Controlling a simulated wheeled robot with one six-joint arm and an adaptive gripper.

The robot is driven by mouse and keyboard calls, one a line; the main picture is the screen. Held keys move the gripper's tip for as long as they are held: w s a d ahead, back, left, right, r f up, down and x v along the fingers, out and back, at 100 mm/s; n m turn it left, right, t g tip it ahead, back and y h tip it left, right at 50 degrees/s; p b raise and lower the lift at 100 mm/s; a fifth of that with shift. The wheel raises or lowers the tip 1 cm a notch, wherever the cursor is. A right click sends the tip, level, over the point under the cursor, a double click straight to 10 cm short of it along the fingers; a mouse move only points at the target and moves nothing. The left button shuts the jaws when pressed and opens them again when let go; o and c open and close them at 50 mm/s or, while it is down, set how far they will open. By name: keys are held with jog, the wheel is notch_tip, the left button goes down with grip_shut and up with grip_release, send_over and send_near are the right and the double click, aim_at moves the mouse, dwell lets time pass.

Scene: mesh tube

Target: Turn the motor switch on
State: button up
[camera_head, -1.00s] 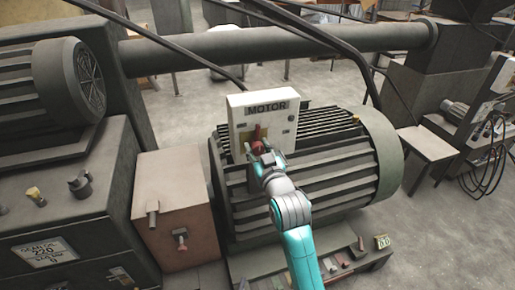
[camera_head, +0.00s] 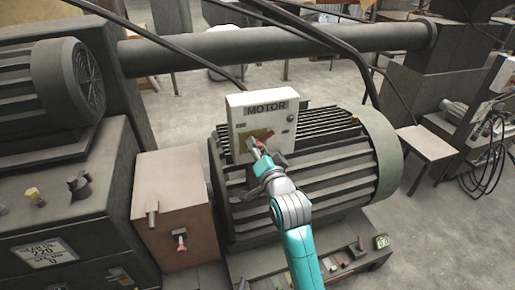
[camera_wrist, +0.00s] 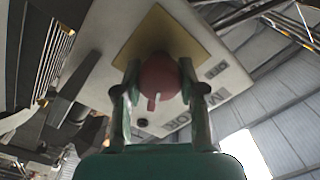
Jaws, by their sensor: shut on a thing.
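The motor switch is a red knob (camera_head: 263,140) on a yellow plate, on the front of a pale box labelled MOTOR (camera_head: 284,119). My gripper (camera_head: 257,149) is at the front of the box, with its fingers at the knob. In the wrist view the red knob (camera_wrist: 158,78) sits between the two fingers of my gripper (camera_wrist: 159,82), one on each side. The gripper is shut on it. In the head view the knob leans to the right, and my gripper hides part of it.
The ribbed motor housing (camera_head: 330,185) lies behind and below my arm. A brown box (camera_head: 176,190) with small levers stands to the left. Black cables and a thick pipe (camera_head: 250,45) run above and behind the MOTOR box.

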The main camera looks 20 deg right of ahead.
jog(key=m, duration=0.5)
jog(key=shift+f+m, duration=0.1)
jog(key=shift+m, duration=0.3)
dwell(0.4)
jog(key=o, duration=1.2)
jog(key=shift+c, duration=0.2)
jog(key=s, duration=1.2)
